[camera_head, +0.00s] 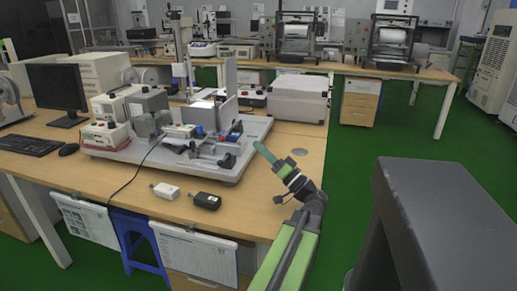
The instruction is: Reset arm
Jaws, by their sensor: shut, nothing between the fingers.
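My gripper (265,153) is at the end of my green and black arm, which reaches up from the bottom of the picture. Its green fingers are shut with nothing between them. They point up and to the left, above the right part of the wooden desk (262,215). The gripper is just right of a grey test rig (235,172) and looks apart from it, though the exact gap is hard to judge.
A monitor (57,90) and keyboard (28,144) stand at left. A grey case (298,98) sits behind my gripper.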

